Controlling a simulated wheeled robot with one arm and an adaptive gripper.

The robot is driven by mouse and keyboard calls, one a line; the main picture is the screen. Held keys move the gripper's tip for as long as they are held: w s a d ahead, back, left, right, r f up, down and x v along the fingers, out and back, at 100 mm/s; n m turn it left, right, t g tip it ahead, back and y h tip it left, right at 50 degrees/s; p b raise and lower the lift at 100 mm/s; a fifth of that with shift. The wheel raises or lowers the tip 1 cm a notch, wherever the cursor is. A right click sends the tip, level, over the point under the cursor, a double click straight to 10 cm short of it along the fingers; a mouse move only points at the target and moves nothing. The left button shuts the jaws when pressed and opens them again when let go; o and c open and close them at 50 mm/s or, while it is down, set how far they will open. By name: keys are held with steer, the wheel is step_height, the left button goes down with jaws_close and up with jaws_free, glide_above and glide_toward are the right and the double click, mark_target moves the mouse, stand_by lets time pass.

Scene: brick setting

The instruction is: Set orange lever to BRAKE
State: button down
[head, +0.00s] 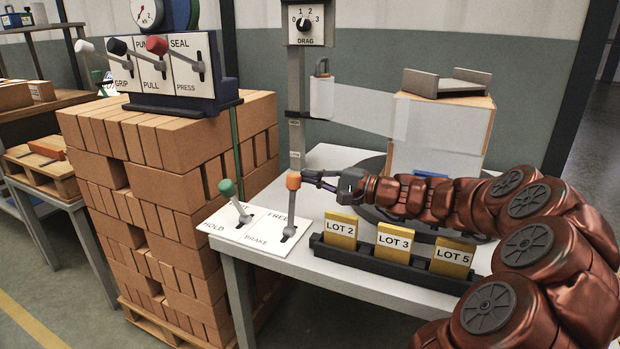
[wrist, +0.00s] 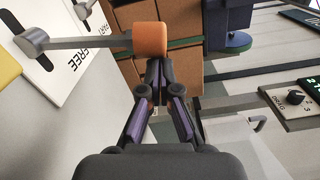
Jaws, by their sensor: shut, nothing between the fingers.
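The orange lever's knob (head: 293,181) stands above a white plate (head: 267,240) at the table's left front corner. Its grey shaft runs down to a pivot between the words FREE and BRAKE. The shaft looks nearly upright; which setting it is in is hard to tell. My gripper (head: 308,178) is shut and empty, its fingertips just right of the knob, at about its height. In the wrist view the orange knob (wrist: 150,39) lies just beyond the closed fingertips (wrist: 160,72). Whether they touch it is unclear.
A green-knobbed lever (head: 228,188) stands left on the same plate, by HOLD. A rack of yellow LOT cards (head: 395,240) stands to the right. A grey post (head: 294,110) with a DRAG dial rises behind. Stacked bricks (head: 180,170) stand left of the table.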

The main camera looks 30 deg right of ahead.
steer(key=w+d+p+v, duration=0.1)
steer(key=p+v, duration=0.1)
steer(key=v, duration=0.8)
steer(key=shift+s+d, duration=0.15)
steer(key=shift+d, duration=0.45)
